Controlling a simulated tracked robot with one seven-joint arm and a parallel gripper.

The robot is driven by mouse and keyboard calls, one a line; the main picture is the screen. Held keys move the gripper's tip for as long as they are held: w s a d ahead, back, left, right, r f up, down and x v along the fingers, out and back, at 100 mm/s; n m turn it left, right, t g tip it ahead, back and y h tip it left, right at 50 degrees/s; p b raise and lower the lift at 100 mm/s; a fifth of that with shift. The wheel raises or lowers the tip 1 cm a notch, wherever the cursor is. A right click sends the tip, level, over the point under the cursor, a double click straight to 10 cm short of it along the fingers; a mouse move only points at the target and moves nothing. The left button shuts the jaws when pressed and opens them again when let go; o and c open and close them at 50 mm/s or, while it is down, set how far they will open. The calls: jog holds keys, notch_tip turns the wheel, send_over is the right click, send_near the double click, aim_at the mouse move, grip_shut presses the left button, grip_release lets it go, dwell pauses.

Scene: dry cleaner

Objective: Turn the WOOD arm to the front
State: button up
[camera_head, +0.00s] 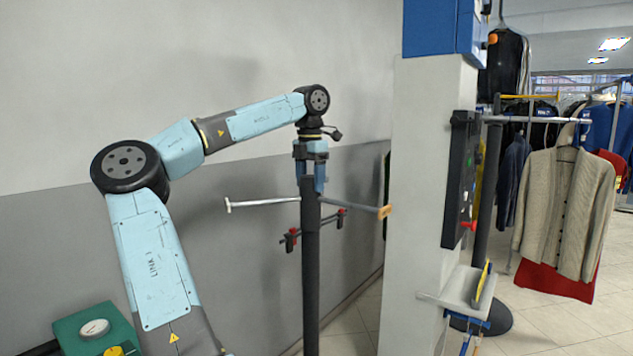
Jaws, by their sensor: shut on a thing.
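A dark upright stand (311,270) rises in the middle of the view, in front of the grey wall. A grey-brown arm with a wood-coloured tip (384,211) reaches from the stand's upper part to the right. A white arm (262,203) reaches from it to the left. My gripper (313,182) points down at the top of the stand, its blue fingers shut on the stand's top. Its fingers hide just what part they hold. The wood-tipped arm's end is well to the right of my gripper.
A bar with red and black clips (291,239) shows at the stand, below its arms. A white pillar (425,190) with a dark panel (461,180) stands at the right. Beyond it are a clothes rack and a beige cardigan (567,205). A green box (100,330) is at lower left.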

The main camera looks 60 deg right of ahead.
jog(key=shift+f, duration=0.1)
dwell(0.3)
jog(key=o, duration=1.5)
jog(key=shift+w, duration=0.1)
jog(key=shift+r, duration=0.2)
